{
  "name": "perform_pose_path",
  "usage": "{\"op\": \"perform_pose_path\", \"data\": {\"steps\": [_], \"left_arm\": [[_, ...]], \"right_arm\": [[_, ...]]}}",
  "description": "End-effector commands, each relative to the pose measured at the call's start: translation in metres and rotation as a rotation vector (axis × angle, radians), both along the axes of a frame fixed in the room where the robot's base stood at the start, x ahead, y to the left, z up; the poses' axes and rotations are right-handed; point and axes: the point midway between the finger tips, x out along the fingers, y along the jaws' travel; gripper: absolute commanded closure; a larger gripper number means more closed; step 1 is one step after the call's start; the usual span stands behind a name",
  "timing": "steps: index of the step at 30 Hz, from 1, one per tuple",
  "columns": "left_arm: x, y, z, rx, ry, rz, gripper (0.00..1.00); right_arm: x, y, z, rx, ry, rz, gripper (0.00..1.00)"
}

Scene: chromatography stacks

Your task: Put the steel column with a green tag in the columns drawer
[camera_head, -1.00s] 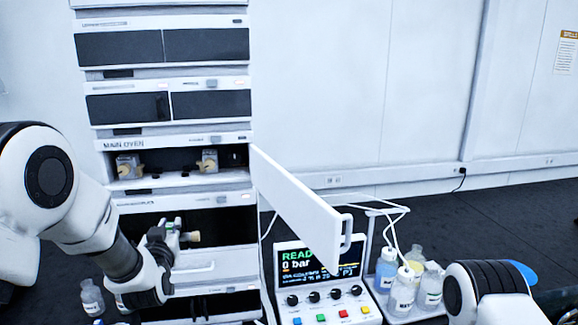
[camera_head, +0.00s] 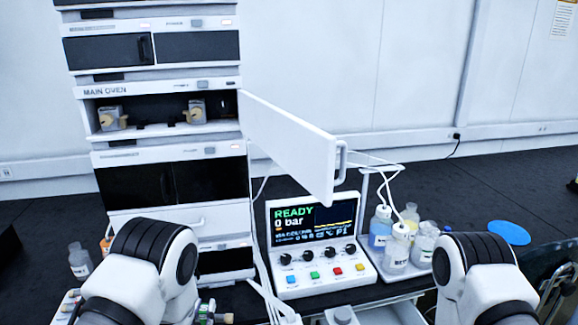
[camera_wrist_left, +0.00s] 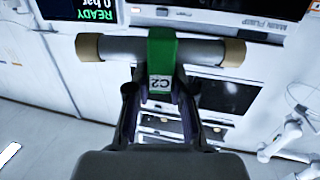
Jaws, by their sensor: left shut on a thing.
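The steel column (camera_wrist_left: 195,52) is a grey metal cylinder with tan end caps and a green tag (camera_wrist_left: 162,55) reading C-2. It lies crosswise in my left gripper (camera_wrist_left: 160,98), which is shut on it at the tag. In the head view the column's green tag (camera_head: 207,309) shows low in the picture, mostly hidden by my left arm. My right gripper is out of view; only its arm shows at the lower right. A white drawer front with a handle (camera_head: 188,222) sits in the stack; I cannot read a columns label.
The main oven (camera_head: 112,91) stands open, its white door (camera_head: 290,140) swung out to the right. A control box (camera_head: 316,275) reads READY, 0 bar. Several bottles stand on a tray (camera_head: 368,255) to its right. Another bottle (camera_head: 80,262) stands left of the stack.

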Motion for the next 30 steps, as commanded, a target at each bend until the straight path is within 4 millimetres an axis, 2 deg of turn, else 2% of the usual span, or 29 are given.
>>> {"op": "perform_pose_path", "data": {"steps": [3,7,10,22,26,30], "left_arm": [[-0.003,-0.002,0.014,0.0,0.001,-0.006,1.0],[-0.03,-0.003,0.03,0.001,0.006,-0.006,1.0],[-0.042,-0.002,0.037,0.001,0.002,-0.004,1.0],[-0.043,-0.003,0.038,0.0,0.001,-0.012,1.0],[-0.051,-0.016,0.043,0.002,0.003,-0.08,1.0],[-0.072,-0.047,0.056,0.0,0.002,-0.246,1.0]], "right_arm": [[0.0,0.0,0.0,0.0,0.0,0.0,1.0],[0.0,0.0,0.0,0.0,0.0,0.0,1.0],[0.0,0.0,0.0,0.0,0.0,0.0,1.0],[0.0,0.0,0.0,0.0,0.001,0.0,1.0],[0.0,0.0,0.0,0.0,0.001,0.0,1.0],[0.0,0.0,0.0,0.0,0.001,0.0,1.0]]}}
